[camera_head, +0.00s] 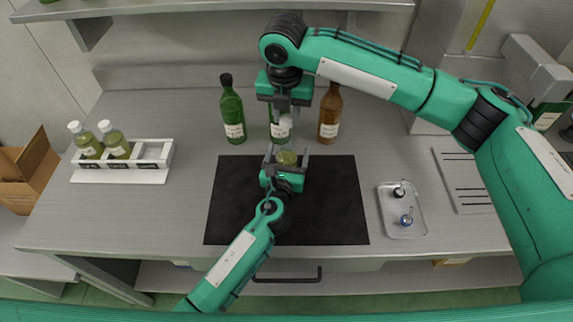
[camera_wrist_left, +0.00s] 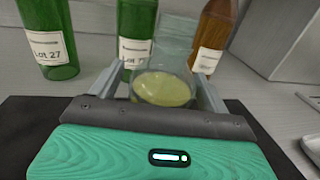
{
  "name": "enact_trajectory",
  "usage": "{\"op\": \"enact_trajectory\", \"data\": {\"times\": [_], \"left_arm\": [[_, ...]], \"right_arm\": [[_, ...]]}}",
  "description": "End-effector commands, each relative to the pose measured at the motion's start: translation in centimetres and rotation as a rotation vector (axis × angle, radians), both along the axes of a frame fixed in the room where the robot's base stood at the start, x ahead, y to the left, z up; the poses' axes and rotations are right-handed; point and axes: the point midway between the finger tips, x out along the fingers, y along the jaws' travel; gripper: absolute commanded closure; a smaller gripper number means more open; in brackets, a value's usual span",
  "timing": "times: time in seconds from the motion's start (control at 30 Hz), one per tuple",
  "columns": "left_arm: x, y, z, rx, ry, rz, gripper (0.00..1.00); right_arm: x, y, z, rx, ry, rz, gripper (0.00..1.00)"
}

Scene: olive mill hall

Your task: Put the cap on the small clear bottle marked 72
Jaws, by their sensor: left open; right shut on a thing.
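A small clear bottle (camera_head: 287,158) with yellow-green liquid stands on the dark mat (camera_head: 335,215); its mark is not readable. It also shows in the left wrist view (camera_wrist_left: 163,88). My left gripper (camera_head: 286,160) is open, with one finger on each side of this bottle. My right gripper (camera_head: 286,112) comes down from above and is shut on a small whitish cap (camera_head: 286,121), mostly hidden by the fingers. The cap is above the bottle, seemingly apart from it. The cap does not show in the left wrist view.
Two green bottles (camera_head: 232,112) and a brown bottle (camera_head: 330,112) stand behind the mat. A white rack (camera_head: 120,174) with two white-capped bottles is at left. A metal tray (camera_head: 403,229) with two small stoppers is at right. A shelf hangs at the back.

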Motion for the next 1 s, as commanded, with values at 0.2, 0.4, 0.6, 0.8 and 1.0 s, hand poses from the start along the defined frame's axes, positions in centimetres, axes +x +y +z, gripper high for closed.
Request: {"op": "enact_trajectory", "data": {"times": [0.2, 0.4, 0.6, 0.8, 1.0], "left_arm": [[0.0, 0.0, 0.0, 0.000, 0.000, 0.000, 0.35], [0.0, 0.0, 0.0, 0.000, 0.000, 0.000, 0.74], [0.0, 0.0, 0.0, 0.000, 0.000, 0.000, 0.88], [0.0, 0.0, 0.0, 0.001, 0.000, 0.000, 0.88], [0.0, 0.0, 0.0, 0.001, 0.000, 0.000, 0.88]], "right_arm": [[0.0, 0.0, 0.0, 0.000, 0.000, 0.000, 0.92], [0.0, 0.0, 0.0, 0.000, 0.000, 0.000, 0.92], [0.0, 0.0, -0.4, 0.000, 0.001, 0.000, 0.92], [0.0, 0.0, -3.0, 0.000, 0.005, 0.000, 0.92], [0.0, 0.0, -5.0, 0.000, 0.004, 0.001, 0.92]]}}
